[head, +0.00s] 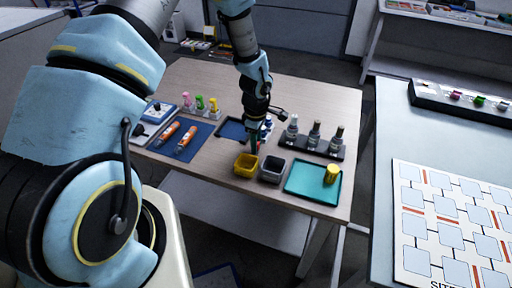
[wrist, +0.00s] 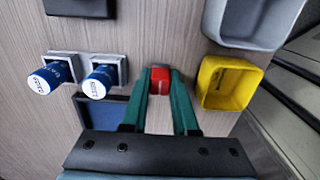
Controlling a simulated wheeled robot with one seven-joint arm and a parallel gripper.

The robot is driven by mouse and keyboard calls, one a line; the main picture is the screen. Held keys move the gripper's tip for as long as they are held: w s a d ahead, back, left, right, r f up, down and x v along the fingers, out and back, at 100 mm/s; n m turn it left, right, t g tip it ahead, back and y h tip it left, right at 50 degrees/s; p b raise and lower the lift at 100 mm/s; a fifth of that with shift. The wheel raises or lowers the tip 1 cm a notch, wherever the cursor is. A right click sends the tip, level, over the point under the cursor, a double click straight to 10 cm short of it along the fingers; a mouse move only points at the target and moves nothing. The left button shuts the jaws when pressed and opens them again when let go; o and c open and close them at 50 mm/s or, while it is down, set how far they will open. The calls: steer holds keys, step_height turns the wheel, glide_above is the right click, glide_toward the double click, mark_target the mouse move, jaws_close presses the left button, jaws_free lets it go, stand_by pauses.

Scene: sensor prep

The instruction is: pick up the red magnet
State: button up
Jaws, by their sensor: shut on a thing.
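The red magnet (wrist: 160,76) is a small red block between the tips of my gripper's green fingers in the wrist view. My gripper (wrist: 159,84) is shut on it. In the head view my gripper (head: 254,146) points down over the table, just behind the yellow bin. I cannot make out the magnet in the head view. Whether it touches the table is unclear.
The yellow bin (wrist: 225,83) is close right of my fingers, with a grey bin (head: 271,170) beside it. Two blue cylinders (wrist: 102,78) in square holders stand left. A bottle rack (head: 312,146) and teal tray (head: 301,184) lie right on the table.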

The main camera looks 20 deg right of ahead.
jaws_close()
steer(key=shift+r, duration=0.1)
step_height(320, 180, up, 10)
steer(key=b, duration=0.3)
stand_by(0.4)
steer(key=shift+o, duration=0.5)
jaws_free()
jaws_close()
steer(key=shift+s, duration=0.1)
